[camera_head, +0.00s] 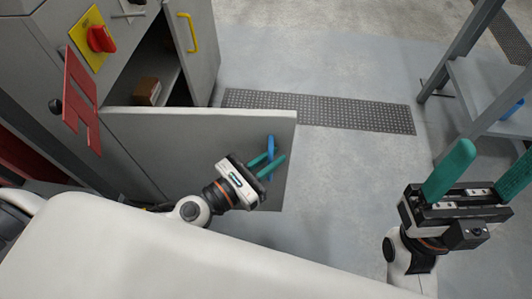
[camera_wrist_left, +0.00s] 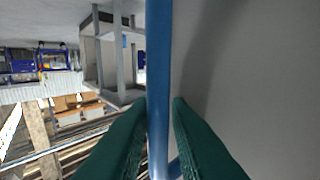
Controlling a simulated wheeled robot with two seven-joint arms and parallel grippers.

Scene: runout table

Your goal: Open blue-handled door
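The blue-handled door (camera_head: 215,135) is a grey panel standing swung out from the cabinet, with an opening behind it. Its blue handle (camera_head: 270,146) is near the panel's free edge. My left gripper (camera_head: 270,161) is at the handle, with its green fingers on either side of the bar. In the left wrist view the blue handle (camera_wrist_left: 159,60) runs between the two fingertips, which appear closed against it. The lower part of the handle is partly hidden by the fingers in the head view. My right gripper (camera_head: 482,172) is open and empty, away from the door at the right.
A second door with a yellow handle (camera_head: 190,32) stands open behind. A brown box (camera_head: 147,91) sits inside the cabinet. A red knob (camera_head: 101,39) and a red bracket (camera_head: 82,95) are on the cabinet. A grey rack (camera_head: 485,88) stands right; the floor between is clear.

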